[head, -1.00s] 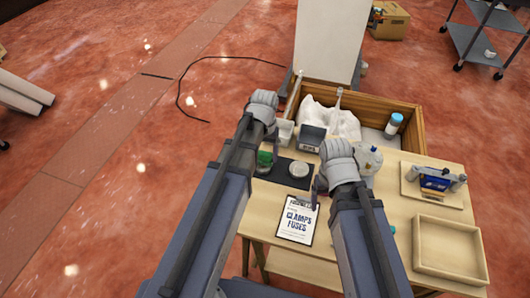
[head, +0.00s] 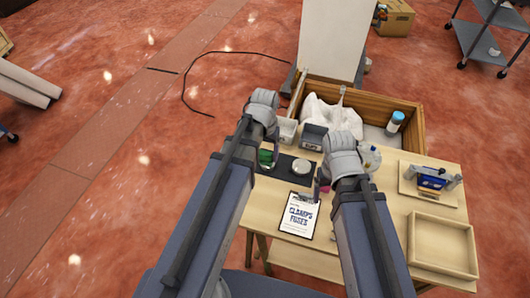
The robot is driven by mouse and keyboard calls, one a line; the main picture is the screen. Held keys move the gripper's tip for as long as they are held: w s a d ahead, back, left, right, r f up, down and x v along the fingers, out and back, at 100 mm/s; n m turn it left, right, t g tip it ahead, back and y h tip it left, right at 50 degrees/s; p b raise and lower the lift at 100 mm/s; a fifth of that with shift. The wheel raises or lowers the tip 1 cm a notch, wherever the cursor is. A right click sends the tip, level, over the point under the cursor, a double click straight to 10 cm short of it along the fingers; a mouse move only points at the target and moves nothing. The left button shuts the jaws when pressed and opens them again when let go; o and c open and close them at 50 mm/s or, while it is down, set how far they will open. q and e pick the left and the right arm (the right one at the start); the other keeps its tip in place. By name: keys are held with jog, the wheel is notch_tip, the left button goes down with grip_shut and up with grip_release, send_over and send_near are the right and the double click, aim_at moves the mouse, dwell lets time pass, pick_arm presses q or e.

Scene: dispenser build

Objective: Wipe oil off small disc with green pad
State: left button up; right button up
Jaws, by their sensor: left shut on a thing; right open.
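A small pale round disc (head: 301,167) lies on a dark mat (head: 285,176) near the table's left side. The green pad (head: 265,157) is at the mat's left part, just left of the disc and apart from it. My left gripper (head: 268,153) is shut on the green pad; its hand partly hides the fingers. My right gripper (head: 321,187) is open and empty, to the right of the mat and near the clipboard. Any oil on the disc is too small to make out.
A clipboard with a printed sheet (head: 299,215) lies in front of the mat. Small bins (head: 313,137) stand behind it. A wooden box (head: 408,139) holds a white cloth and a bottle. An empty tray (head: 443,270) and a fixture board (head: 412,184) are at right.

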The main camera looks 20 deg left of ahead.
pick_arm(q)
jog(key=shift+r+p, duration=1.1)
jog(key=shift+r, duration=0.4)
pick_arm(e)
notch_tip(320, 180, up, 3)
jog(key=shift+f, duration=0.1)
pick_arm(q)
jog(key=shift+f, duration=0.1)
pick_arm(e)
jog(key=shift+s, duration=0.1)
